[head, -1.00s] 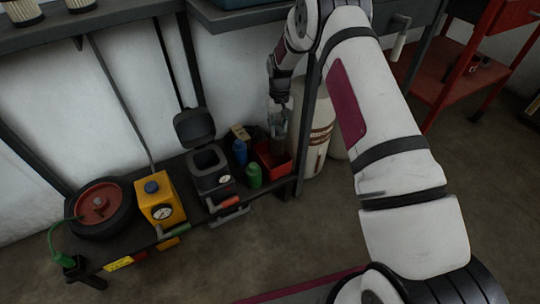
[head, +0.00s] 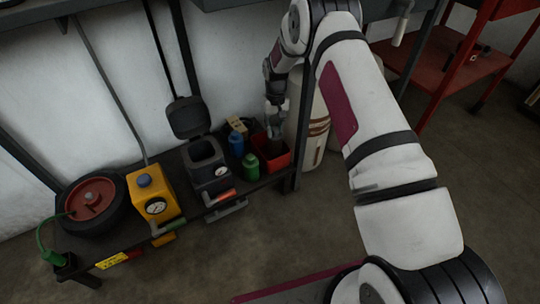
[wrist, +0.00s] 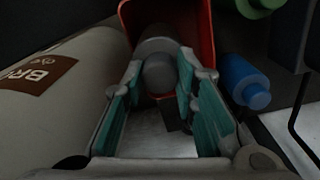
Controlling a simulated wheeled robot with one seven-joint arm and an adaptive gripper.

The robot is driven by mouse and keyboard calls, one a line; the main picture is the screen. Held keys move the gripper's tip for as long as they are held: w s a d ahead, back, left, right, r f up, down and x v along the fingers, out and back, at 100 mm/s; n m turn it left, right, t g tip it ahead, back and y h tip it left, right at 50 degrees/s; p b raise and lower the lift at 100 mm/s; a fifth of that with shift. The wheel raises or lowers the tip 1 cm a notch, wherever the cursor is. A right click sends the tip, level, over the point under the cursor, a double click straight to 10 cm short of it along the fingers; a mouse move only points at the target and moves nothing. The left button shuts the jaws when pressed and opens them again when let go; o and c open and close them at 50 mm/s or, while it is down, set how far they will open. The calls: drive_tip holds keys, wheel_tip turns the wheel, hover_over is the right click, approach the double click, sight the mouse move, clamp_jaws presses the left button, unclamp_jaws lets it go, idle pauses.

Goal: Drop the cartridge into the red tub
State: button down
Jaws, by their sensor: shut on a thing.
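My gripper (wrist: 160,68) is shut on the cartridge (wrist: 158,75), a grey cylinder between its teal-padded fingers in the wrist view. The red tub (wrist: 206,32) lies just beyond, its walls on both sides of the cartridge's far end. In the head view my gripper (head: 275,116) points down over the red tub (head: 284,162) at the right end of the low dark shelf. The cartridge's lower end appears within the tub's opening there; whether it touches the floor of the tub is hidden.
A blue bottle (head: 236,144) and a green bottle (head: 251,167) stand close left of the tub. A dark open-lidded box (head: 209,178) and a yellow gauge unit (head: 151,190) stand further left. A shelf post (head: 302,125) and a pale cylinder (head: 318,135) are close on the right.

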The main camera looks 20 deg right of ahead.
drive_tip(key=c, duration=1.2)
unclamp_jaws()
wheel_tip(320, 180, up, 8)
drive_tip(key=shift+f, duration=0.25)
